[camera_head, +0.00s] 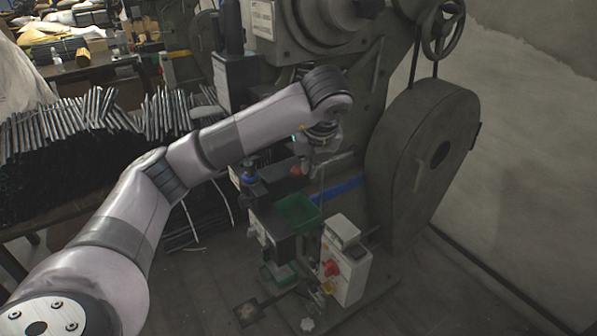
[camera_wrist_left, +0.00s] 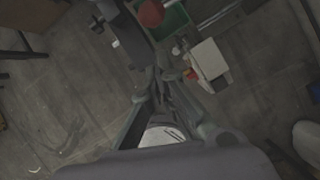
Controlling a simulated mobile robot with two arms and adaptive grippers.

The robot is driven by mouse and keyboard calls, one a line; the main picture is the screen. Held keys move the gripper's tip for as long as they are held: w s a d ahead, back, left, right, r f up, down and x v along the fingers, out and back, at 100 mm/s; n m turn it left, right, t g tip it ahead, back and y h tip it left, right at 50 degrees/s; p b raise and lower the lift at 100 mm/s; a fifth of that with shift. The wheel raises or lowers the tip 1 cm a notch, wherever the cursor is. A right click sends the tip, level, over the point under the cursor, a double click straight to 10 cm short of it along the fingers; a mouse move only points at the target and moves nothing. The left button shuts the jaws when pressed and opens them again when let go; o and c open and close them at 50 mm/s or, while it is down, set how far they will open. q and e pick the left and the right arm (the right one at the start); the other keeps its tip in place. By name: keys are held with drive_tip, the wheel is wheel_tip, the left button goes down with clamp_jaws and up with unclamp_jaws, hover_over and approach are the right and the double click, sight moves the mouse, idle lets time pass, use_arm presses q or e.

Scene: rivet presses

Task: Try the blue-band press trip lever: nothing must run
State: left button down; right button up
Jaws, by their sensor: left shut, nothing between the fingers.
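The blue-band press (camera_head: 385,110) is a large grey-green machine with a blue band (camera_head: 342,188) low on its frame. A red ball knob (camera_head: 299,168) shows just under my left gripper in the head view; it is also at the top of the left wrist view (camera_wrist_left: 151,13). I cannot tell for sure if it is the trip lever's end. My left gripper (camera_head: 322,145) hangs in front of the press, shut and empty; its fingers (camera_wrist_left: 160,78) point down over the control box side in the left wrist view. Whether it touches anything is unclear. My right gripper is not seen.
A pale control box (camera_head: 352,278) with a red rotary switch (camera_head: 331,268) stands below the blue band. A green bin (camera_head: 298,212) sits beside it. A large flywheel guard (camera_head: 425,150) is at the right. Racked metal rods (camera_head: 80,108) fill the left.

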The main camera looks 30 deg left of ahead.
use_arm(q)
drive_tip(key=shift+v, duration=1)
